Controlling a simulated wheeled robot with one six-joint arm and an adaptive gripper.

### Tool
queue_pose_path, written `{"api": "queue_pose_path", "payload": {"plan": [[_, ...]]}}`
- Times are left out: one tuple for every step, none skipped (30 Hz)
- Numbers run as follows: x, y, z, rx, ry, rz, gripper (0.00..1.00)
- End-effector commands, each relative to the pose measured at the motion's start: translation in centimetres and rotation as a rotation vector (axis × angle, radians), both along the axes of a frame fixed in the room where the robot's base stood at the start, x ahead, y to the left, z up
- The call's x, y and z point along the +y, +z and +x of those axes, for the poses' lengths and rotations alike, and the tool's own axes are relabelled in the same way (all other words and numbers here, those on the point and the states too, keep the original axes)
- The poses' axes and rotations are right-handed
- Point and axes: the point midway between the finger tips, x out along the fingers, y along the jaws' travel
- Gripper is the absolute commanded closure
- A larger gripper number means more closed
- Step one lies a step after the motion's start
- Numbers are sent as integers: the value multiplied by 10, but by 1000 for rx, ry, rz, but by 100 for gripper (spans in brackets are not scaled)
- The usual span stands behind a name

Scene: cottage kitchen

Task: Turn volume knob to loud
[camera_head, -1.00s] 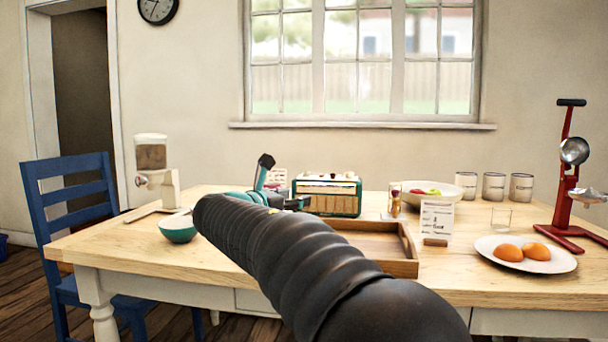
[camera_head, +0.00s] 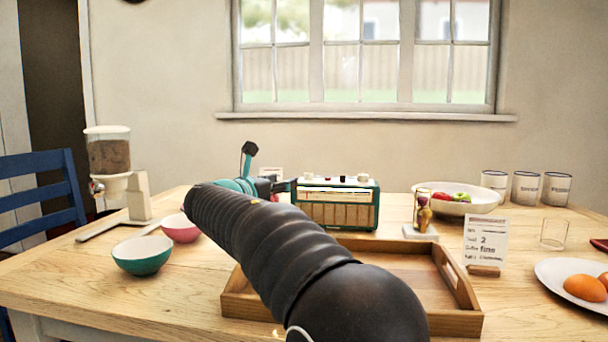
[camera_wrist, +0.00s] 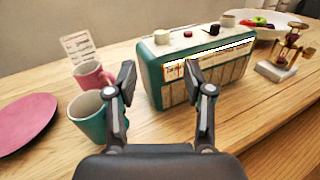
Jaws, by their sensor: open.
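A teal radio (camera_head: 337,205) with a cream front stands at the back middle of the table. It also fills the upper middle of the wrist view (camera_wrist: 205,75). Several knobs sit on its top, among them a white knob at the left (camera_wrist: 162,37), a small red one (camera_wrist: 188,34), a black one (camera_wrist: 213,30) and a white knob at the right (camera_wrist: 228,20). I cannot tell which is the volume knob. My gripper (camera_wrist: 160,80) is open and empty in front of the radio's left end. In the head view my arm hides most of the gripper.
A pink mug (camera_wrist: 92,76) and a teal mug (camera_wrist: 90,118) stand left of the radio. A wooden tray (camera_head: 461,322) lies in front. A small ornament (camera_head: 424,215), fruit bowl (camera_head: 478,205) and card (camera_head: 485,240) are to the right. Bowls (camera_head: 141,262) and a dispenser (camera_head: 108,160) are left.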

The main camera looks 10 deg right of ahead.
Motion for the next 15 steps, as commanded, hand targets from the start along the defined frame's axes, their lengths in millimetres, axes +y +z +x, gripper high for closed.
{"api": "queue_pose_path", "payload": {"plan": [[-8, -1, 7, 1, -5, -1, 48], [-12, 0, 11, 0, -6, 0, 48], [-17, -1, 17, 1, -6, -1, 48], [-21, -1, 21, 1, -6, -1, 48], [-25, -1, 25, 0, -7, 0, 48], [-30, 0, 30, 0, -5, 0, 48], [-33, -1, 35, 0, -5, 0, 48], [-37, -1, 39, 0, -5, 0, 48], [-42, -1, 44, 0, -5, 0, 48], [-45, 0, 48, 0, -3, 0, 48], [-48, 0, 53, 0, -3, 0, 48], [-53, -1, 58, 1, -3, -1, 48], [-56, 0, 62, 0, -2, 0, 48], [-58, 0, 65, 0, -1, 0, 48], [-62, -1, 69, 0, -2, 0, 48]]}}
